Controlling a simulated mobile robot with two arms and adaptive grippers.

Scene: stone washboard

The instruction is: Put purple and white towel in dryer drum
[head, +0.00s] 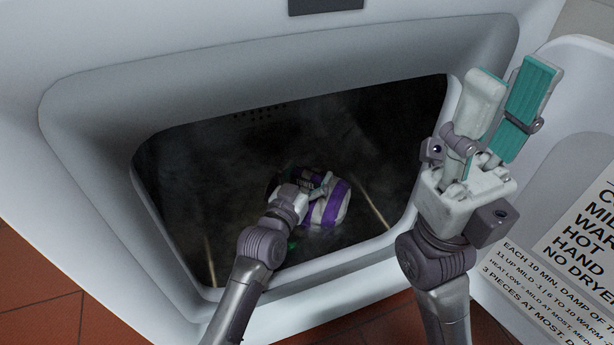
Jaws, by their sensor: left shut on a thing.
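The purple and white towel (333,207) is inside the dark dryer drum (376,136), near the lower middle of the opening. My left arm reaches in through the opening, and my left gripper (318,184) is shut on the towel. The fingertips are small and partly hidden against the towel and the dark drum. My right gripper (508,95) is raised in front of the right edge of the opening, empty, with its two teal-padded fingers apart.
The grey rim (95,105) frames the drum opening on all sides. The open white door (574,130) with printed labels (590,235) is at the right, behind my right gripper. Reddish floor tiles (35,290) show at the lower left.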

